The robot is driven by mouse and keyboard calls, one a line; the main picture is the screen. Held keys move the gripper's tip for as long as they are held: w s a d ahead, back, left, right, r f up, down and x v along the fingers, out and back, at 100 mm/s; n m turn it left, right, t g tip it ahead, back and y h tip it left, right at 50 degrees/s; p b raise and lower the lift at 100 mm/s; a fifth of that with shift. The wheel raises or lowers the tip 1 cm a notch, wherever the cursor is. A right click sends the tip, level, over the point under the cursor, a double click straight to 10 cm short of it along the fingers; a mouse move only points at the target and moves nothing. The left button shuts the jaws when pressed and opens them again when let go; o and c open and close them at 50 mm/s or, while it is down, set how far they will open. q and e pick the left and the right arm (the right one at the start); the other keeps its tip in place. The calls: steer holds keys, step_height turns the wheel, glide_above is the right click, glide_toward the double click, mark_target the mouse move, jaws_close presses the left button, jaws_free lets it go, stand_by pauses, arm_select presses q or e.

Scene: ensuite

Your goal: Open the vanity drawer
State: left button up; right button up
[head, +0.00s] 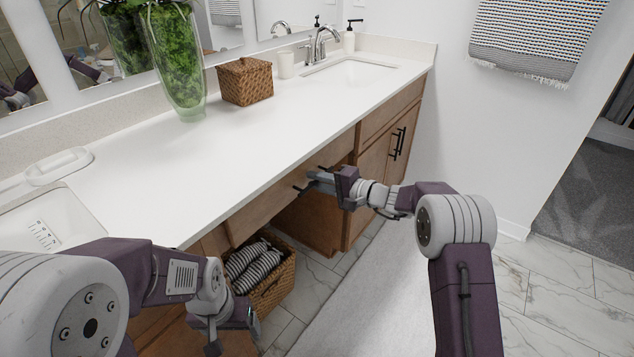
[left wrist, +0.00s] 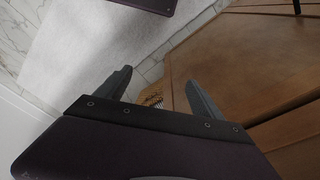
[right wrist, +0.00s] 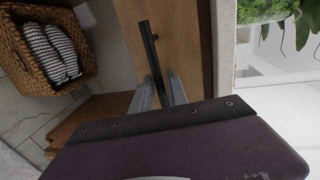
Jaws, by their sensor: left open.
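The vanity drawer (head: 262,207) is the wooden front under the middle of the white countertop; I see no gap along its edge. Its black bar handle (right wrist: 148,45) runs down the wood in the right wrist view, and a short piece of it (head: 300,188) shows in the head view. My right gripper (head: 314,180) is at the handle. In the right wrist view its fingers (right wrist: 160,92) are close together with the end of the bar between them. My left gripper (head: 232,336) is open and empty, low in front of the vanity; its fingers (left wrist: 160,92) are wide apart.
A wicker basket (head: 274,290) with striped towels stands below the drawer. Cabinet doors with black handles (head: 397,144) are to the right. A glass vase (head: 178,75) and a woven box (head: 245,82) stand on the countertop. A pale rug (head: 345,290) covers the floor in front.

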jaws_close()
stand_by(1.4)
